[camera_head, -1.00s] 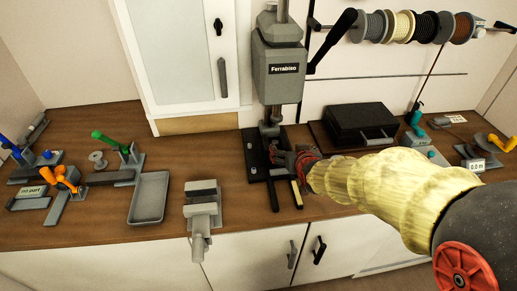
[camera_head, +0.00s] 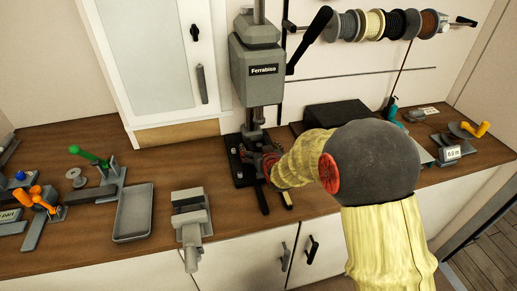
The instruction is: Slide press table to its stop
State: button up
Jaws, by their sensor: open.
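The press (camera_head: 257,75), a grey machine labelled Ferrabiso, stands at the back of the wooden bench with a black lever at its right. Its dark base (camera_head: 240,167) lies on the bench below the head. A part with two bars, one black (camera_head: 261,200) and one with a pale end (camera_head: 286,201), reaches forward from the base; I take it for the press table. My gripper (camera_head: 263,167) is at the base beneath the press head, beside the bars. It is open, but its fingers are small and partly hidden by my yellow-sleeved arm. I cannot tell whether it touches the table.
A grey vise (camera_head: 190,219) stands at the bench's front edge, left of the press. A grey tray (camera_head: 134,212) and clamp fixtures (camera_head: 105,180) lie farther left. A black case (camera_head: 335,114) sits behind my arm. Rope spools (camera_head: 376,25) hang above.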

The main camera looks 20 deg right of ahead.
jog(key=shift+w, duration=0.15)
jog(key=shift+c, duration=0.7)
jog(key=c, duration=1.5)
jog(key=shift+c, duration=0.3)
